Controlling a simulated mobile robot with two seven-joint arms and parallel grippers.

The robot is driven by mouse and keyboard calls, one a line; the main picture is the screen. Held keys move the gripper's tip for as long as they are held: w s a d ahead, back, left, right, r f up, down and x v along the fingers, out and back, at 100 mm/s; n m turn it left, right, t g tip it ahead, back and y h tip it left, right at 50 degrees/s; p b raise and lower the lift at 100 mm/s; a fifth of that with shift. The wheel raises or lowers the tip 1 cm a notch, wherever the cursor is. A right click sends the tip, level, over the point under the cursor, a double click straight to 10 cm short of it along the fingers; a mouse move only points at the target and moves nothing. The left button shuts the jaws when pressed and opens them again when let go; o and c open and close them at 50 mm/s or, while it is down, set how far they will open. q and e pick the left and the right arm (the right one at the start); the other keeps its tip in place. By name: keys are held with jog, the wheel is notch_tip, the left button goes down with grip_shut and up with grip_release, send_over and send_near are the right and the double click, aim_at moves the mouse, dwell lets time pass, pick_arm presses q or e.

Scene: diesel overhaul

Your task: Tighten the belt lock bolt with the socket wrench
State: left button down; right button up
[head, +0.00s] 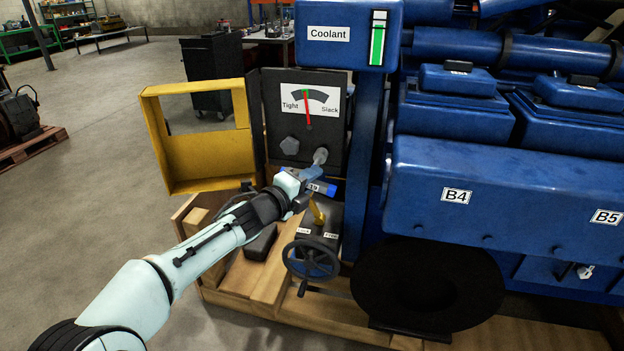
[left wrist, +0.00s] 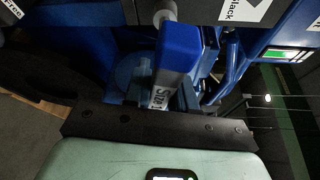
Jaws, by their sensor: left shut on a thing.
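My left gripper (head: 306,187) is shut on a blue socket wrench (head: 323,187). The wrench also shows in the left wrist view (left wrist: 178,50), with a "Size 1" label partly hidden by the fingers. Its grey socket end (head: 320,157) is up at the lower right of the dark panel (head: 335,135). I cannot tell whether a bolt sits inside the socket; the socket end hides that spot. A grey hexagonal head (head: 290,146) shows on the panel to the left. The gauge (head: 310,100) above reads Tight to Slack, its red needle near the green mark. My right gripper is not in view.
A yellow open guard (head: 160,150) stands left of the panel. A handwheel (head: 312,260) and yellow lever (head: 317,212) sit below the wrench. The blue engine (head: 480,185) fills the right. Open floor (head: 100,110) lies to the left.

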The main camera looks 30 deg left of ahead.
pick_arm(q)
jog(key=shift+s+d+r, duration=0.1)
jog(key=shift+s+d, duration=0.05)
jog(key=shift+s, duration=0.45)
jog(key=shift+b, duration=0.3)
jog(key=shift+s, duration=0.4)
jog(key=shift+s+d+b, duration=0.25)
jog(key=shift+s+b, duration=0.15)
jog(key=shift+s, duration=0.45)
jog(key=shift+s+d+b, duration=0.2)
jog(key=shift+s+b, duration=0.2)
jog(key=shift+s, duration=0.4)
jog(key=shift+s+d+b, duration=0.25)
jog(key=shift+s+b, duration=0.15)
jog(key=shift+s, duration=0.45)
